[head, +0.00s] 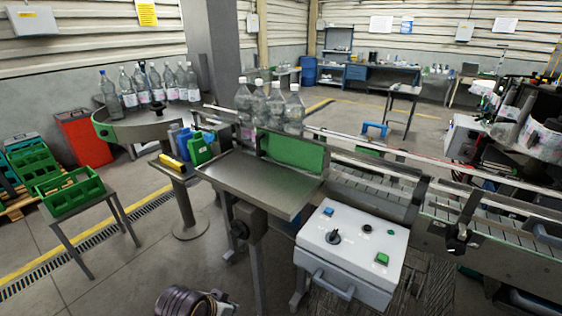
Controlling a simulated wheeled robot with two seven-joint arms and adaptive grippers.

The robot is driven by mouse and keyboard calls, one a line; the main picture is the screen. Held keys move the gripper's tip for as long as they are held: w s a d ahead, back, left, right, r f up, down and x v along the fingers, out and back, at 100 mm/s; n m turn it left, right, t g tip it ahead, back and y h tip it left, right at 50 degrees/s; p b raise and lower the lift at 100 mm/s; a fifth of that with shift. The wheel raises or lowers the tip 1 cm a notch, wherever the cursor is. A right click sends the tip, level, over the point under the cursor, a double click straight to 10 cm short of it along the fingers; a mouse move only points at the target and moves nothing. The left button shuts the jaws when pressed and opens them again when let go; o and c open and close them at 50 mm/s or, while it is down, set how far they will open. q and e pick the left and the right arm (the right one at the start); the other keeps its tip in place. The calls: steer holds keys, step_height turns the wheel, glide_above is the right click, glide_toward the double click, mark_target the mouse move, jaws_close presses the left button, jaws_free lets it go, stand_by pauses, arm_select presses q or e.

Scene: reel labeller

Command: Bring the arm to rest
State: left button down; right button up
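Part of my own dark, rounded arm shows at the bottom edge, left of centre, over the floor. I see no fingertips on it, and the rest is cut off by the frame. It appears clear of the steel table (262,182) and the white control box (352,250). My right arm and gripper are not visible. Nothing held by either gripper can be seen.
Several clear bottles with white caps (292,110) stand behind a green panel (290,153) by the conveyor (480,228). More bottles stand on a round table (140,128). A green crate (72,195) sits on a stand at left.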

arm_select(q)
steer(key=shift+s+a+f+n+g+y, duration=0.5)
steer(key=shift+s+a+f+n+y, duration=0.9)
steer(key=shift+s+a, duration=2.55)
step_height(320, 180, down, 32)
steer(key=s+g, duration=0.1)
steer(key=s, duration=0.1)
steer(key=s+a+f, duration=0.2)
steer(key=s+f, duration=0.8)
steer(key=s, duration=0.1)
steer(key=s+a+f+g, duration=0.1)
steer(key=s+a+f, duration=0.1)
steer(key=s+f, duration=0.8)
steer(key=shift+s+a+f+g, duration=0.15)
steer(key=shift+s+a+g, duration=0.15)
steer(key=shift+s, duration=0.3)
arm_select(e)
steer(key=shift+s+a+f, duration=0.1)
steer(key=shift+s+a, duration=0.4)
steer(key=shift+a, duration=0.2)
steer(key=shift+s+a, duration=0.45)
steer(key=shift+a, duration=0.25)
